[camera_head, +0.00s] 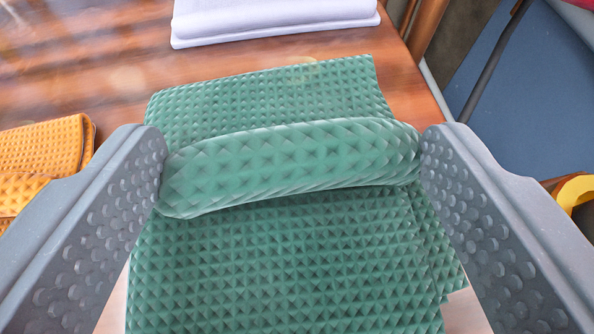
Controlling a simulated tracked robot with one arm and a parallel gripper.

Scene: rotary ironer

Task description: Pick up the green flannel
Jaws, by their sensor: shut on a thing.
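The green flannel (290,250) is a waffle-textured cloth in the middle of the view. It lies on the wooden table, with a raised roll or fold (295,163) running across it. My gripper (293,160) has one grey studded finger at each end of this fold. The fingers are wide apart and shut on the fold, touching it on its left and right ends. The flannel's lower edge is outside the view.
An orange folded cloth (45,150) lies close at the left. A white folded cloth (270,18) lies behind the flannel on the wooden table (75,65). The table's edge is at the right, with a blue surface (545,100) and a yellow ring-like thing (575,192) beyond.

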